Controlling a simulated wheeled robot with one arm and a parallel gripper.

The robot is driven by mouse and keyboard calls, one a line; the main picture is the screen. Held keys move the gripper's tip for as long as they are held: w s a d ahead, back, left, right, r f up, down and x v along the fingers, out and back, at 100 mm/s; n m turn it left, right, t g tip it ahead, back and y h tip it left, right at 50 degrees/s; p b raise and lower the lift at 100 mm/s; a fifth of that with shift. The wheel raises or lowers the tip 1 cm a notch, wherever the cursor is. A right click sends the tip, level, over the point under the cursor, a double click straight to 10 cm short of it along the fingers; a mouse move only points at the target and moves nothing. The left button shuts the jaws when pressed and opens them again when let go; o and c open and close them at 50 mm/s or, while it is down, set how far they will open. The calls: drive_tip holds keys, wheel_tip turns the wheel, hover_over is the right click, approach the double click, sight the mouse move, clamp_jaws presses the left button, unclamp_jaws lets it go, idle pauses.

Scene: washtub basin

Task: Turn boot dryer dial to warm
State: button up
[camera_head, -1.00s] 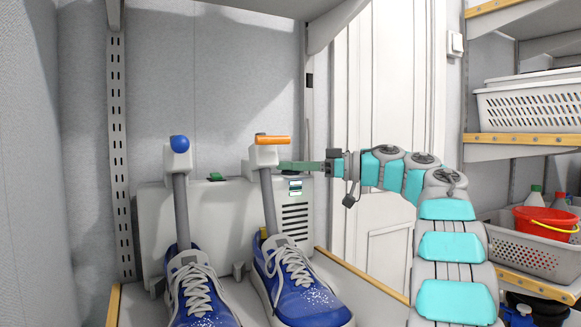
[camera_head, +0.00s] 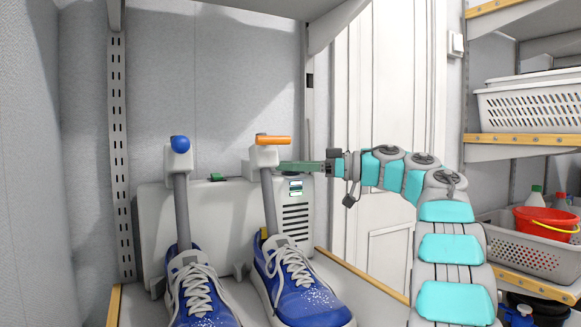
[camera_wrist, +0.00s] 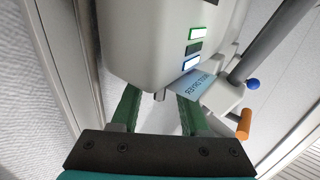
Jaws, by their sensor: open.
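The boot dryer (camera_head: 235,206) is a pale box on the shelf with two grey upright tubes. A blue ball (camera_head: 180,144) tops the left tube and an orange bar (camera_head: 273,140) tops the right. A small green piece (camera_head: 217,177) sits on its top edge. In the wrist view the dryer (camera_wrist: 150,45) shows a "BOOT DRYER" label (camera_wrist: 195,82) and indicator windows (camera_wrist: 194,49). My gripper (camera_wrist: 158,100) is open, its green fingers on either side of a small grey stub (camera_wrist: 158,97) at the dryer's edge. I cannot tell whether this stub is the dial or whether the fingers touch it.
Blue shoes (camera_head: 200,300) (camera_head: 300,290) stand at the tubes, in front of the dryer. A metal shelf post (camera_head: 118,150) is at left. At right, shelves hold a white basket (camera_head: 530,108), a grey basket (camera_head: 525,255) and a red bucket (camera_head: 545,222).

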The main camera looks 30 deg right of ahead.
drive_tip(key=shift+s+d, duration=0.1)
drive_tip(key=v, duration=0.7)
drive_tip(key=shift+d, duration=0.2)
drive_tip(key=shift+s+r, duration=0.1)
drive_tip(key=shift+s, duration=0.05)
